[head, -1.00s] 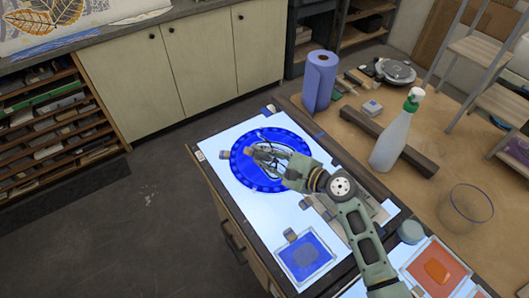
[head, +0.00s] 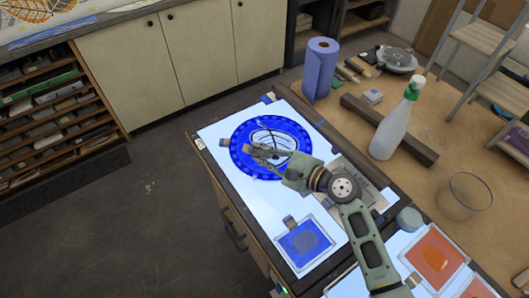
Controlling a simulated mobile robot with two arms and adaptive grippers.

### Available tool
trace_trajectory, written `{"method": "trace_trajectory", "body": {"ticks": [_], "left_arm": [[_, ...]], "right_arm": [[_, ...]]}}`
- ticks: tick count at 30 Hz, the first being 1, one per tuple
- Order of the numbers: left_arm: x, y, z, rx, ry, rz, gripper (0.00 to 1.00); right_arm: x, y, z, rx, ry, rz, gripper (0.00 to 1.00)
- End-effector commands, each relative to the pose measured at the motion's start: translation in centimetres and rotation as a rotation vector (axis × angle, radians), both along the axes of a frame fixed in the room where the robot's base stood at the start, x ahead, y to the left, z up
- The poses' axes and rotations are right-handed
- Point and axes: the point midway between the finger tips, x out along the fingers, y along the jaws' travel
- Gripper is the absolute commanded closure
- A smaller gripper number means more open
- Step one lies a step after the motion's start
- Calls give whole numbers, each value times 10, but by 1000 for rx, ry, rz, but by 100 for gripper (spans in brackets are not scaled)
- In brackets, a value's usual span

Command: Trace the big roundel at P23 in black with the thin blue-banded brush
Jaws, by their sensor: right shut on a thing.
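The big roundel (head: 240,137) is a round blue glass piece with a dotted blue rim and a pale middle crossed by dark curved lines. It lies flat on the bright white light panel (head: 220,143). My right gripper (head: 262,152) is over the lower middle of the roundel, coming in from the lower right. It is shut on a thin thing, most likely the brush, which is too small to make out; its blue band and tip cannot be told. My left gripper is not in view.
A blue square glass piece (head: 303,245) lies on the panel's near part. An orange square piece (head: 435,260) is at lower right. A spray bottle (head: 395,130), a dark bar (head: 420,151), a blue paper roll (head: 320,72) and a clear bowl (head: 468,196) stand on the brown table.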

Motion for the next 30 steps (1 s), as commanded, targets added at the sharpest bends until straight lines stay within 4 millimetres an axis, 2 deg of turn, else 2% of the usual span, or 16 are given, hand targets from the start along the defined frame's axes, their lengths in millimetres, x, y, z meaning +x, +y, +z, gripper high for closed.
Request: {"method": "trace_trajectory", "body": {"ticks": [4, 17, 30], "left_arm": [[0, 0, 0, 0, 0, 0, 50], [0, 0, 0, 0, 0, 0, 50], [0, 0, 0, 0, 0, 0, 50]], "right_arm": [[1, 0, 6, 0, -2, 0, 100], [1, 0, 47, 1, -2, -1, 100], [0, 0, 50, 0, -1, -1, 100]]}}
